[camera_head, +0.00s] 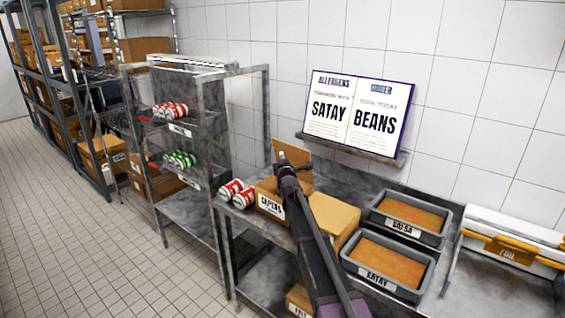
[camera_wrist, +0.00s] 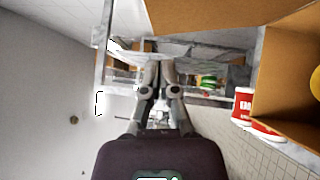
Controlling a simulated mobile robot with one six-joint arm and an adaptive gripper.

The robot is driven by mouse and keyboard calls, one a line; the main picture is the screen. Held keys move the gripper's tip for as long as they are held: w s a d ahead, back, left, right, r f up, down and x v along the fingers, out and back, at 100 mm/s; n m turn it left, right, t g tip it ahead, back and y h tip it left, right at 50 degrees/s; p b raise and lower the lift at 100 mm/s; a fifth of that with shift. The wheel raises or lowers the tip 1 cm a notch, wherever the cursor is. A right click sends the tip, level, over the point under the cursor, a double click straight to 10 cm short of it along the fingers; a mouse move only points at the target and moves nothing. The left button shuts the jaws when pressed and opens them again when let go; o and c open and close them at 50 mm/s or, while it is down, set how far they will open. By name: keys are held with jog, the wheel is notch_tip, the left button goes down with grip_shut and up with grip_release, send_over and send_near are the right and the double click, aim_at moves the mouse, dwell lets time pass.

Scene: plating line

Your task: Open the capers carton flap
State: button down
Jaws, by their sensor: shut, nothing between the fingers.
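The capers carton (camera_head: 268,205) stands on the steel table, its labelled side towards the front left. A brown flap (camera_head: 297,168) stands up above it. In the wrist view, the carton (camera_wrist: 272,88) is at the right edge, its inside visible, with part of a yellow thing (camera_wrist: 316,83) in it. A brown panel (camera_wrist: 205,14) spans the top there. My gripper (camera_head: 281,158) is shut and empty, in front of the raised flap in the head view. It also shows in the wrist view (camera_wrist: 161,72). My arm hides part of the carton; contact with the flap cannot be told.
Red-and-white cans (camera_head: 234,190) lie left of the carton. A closed-looking carton (camera_head: 336,218) is close on its right, then the salsa tub (camera_head: 442,236) and satay tub (camera_head: 420,291). A wall shelf holds an open allergens book (camera_head: 345,112). A steel rack (camera_head: 207,120) stands left.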

aim_at(288, 146)
jog(key=shift+w+d+r+p, duration=0.15)
jog(key=shift+w+d, duration=0.25)
jog(key=shift+w, duration=0.35)
jog(key=shift+w+d+r+p, duration=0.15)
jog(key=shift+w+d, duration=0.2)
jog(key=shift+w, duration=0.45)
jog(key=shift+w+d+r+p, duration=0.15)
jog(key=shift+w+d, duration=0.25)
jog(key=shift+w, duration=0.35)
jog(key=shift+w+d+r+p, duration=0.1)
jog(key=shift+w+d+p, duration=0.2)
dwell(0.3)
